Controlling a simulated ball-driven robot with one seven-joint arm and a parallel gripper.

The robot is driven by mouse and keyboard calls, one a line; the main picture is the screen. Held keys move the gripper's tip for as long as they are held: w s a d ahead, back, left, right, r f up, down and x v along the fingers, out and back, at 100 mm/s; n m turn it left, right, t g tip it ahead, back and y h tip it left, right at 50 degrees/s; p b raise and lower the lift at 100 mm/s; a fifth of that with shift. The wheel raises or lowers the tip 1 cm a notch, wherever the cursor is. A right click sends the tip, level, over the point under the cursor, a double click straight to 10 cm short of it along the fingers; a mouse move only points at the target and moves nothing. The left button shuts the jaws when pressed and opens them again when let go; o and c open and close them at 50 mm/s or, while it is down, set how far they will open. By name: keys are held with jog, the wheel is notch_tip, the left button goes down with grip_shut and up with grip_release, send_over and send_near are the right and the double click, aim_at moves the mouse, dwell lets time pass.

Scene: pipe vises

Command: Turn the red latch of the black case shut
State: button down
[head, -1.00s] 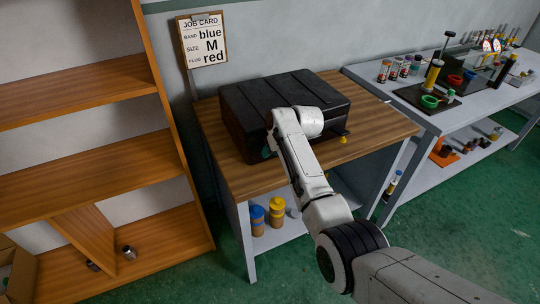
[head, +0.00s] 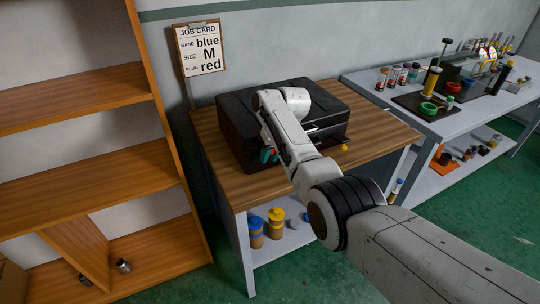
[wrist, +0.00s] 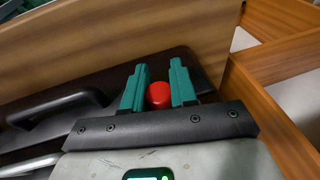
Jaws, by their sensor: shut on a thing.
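The black case (head: 238,112) lies closed on the wooden workbench, and its dark edge also fills the middle of the wrist view (wrist: 190,55). The red latch (wrist: 159,95) is a rounded red knob at the case's front, seen between my two teal fingers in the wrist view. My gripper (wrist: 159,67) is shut on it, one finger on each side. In the head view my gripper (head: 268,156) is at the left part of the case's front, and my arm hides the latch there. How far the latch is turned I cannot tell.
The case's black handle (wrist: 62,105) is left of my fingers in the wrist view. A yellow knob (head: 344,147) is at the case's right front. The bench top (head: 385,130) is clear to the right. A wooden shelf (head: 90,95) stands at the left.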

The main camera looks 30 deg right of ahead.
jog(key=shift+f, duration=0.1)
jog(key=c, duration=0.9)
grip_release()
jog(key=v, duration=1)
jog(key=shift+r, duration=0.4)
jog(key=shift+s, duration=0.1)
